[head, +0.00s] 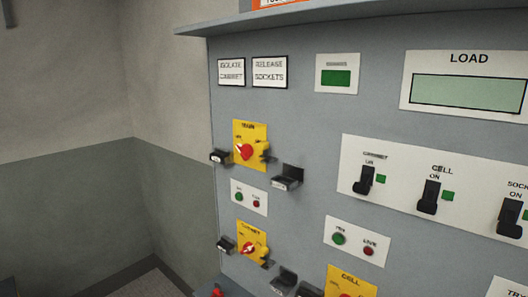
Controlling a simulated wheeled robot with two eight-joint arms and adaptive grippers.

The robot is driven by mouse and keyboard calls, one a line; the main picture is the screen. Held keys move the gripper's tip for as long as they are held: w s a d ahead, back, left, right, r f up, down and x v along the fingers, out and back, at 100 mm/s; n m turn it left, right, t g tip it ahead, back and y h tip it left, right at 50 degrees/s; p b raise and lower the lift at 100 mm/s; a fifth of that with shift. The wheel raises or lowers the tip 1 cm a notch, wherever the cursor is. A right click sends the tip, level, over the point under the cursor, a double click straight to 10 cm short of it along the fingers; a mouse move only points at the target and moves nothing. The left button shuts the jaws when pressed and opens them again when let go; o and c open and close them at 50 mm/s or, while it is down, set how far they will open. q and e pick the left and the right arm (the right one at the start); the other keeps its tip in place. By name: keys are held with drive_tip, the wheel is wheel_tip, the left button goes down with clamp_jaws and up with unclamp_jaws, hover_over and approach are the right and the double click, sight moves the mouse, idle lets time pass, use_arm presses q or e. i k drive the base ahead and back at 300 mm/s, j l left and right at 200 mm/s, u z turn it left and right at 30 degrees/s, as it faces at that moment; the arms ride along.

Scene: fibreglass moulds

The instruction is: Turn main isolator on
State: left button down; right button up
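The main isolator (244,152) is a red rotary knob on a yellow plate labelled MAIN, on the grey control panel (300,130). The knob's exact pointing direction is too small to tell. A black fitting (220,157) sits at the plate's lower left. A larger black bracket (287,177) juts out to its right. Below the plate, a small white label carries a green indicator (239,197) and a red one (256,204). Neither of my grippers is in view.
Below are a yellow CABINET isolator (250,248) and a partly cut-off CELL isolator (350,285). Black switches (429,197) line a white plate at right. A LOAD display (467,93) is above. A ledge (350,14) overhangs the panel. Bare wall (70,150) is at left.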

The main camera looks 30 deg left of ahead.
sight(246, 151)
drive_tip(key=u, duration=1.15)
